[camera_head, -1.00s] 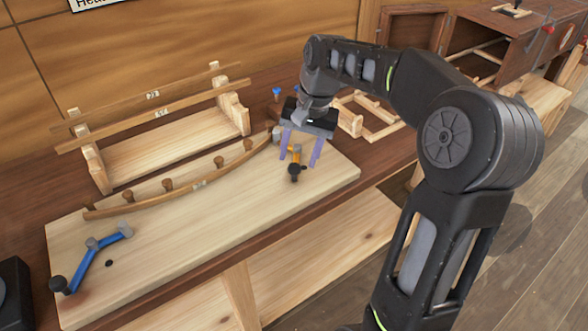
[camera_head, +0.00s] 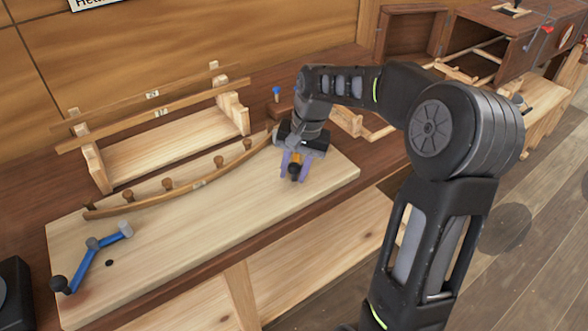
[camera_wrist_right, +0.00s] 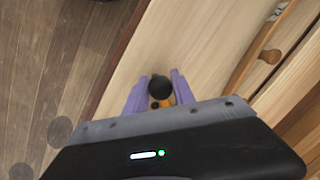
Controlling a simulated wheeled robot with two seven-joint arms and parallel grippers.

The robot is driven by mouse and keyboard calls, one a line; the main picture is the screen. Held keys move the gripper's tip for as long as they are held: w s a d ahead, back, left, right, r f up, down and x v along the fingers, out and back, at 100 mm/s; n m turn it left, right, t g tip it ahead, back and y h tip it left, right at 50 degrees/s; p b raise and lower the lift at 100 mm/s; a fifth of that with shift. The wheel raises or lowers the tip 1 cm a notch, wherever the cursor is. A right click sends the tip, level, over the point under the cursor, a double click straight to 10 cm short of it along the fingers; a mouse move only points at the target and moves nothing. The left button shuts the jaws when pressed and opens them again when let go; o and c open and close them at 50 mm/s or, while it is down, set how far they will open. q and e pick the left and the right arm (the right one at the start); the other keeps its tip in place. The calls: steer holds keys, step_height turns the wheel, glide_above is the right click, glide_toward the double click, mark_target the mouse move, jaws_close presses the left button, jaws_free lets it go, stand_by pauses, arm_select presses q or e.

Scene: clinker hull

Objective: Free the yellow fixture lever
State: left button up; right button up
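The yellow fixture lever stands at the right end of the pale board (camera_head: 215,220); its black knob (camera_head: 294,168) shows in the head view and also in the wrist view (camera_wrist_right: 159,86), with a bit of yellow (camera_wrist_right: 167,102) beside it. My right gripper (camera_head: 294,177) is low over the board, its purple fingers apart on either side of the knob. In the wrist view the fingers (camera_wrist_right: 157,92) show gaps to the knob. Most of the lever is hidden by the gripper. My left gripper is not in view.
A curved wooden strip (camera_head: 190,198) lies along pegs on the board. A blue lever (camera_head: 82,265) with a black knob is at the board's left end. A wooden rack (camera_head: 170,145) with two numbered strips stands behind. The board's front middle is clear.

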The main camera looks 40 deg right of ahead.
jaws_close()
stand_by(0.9)
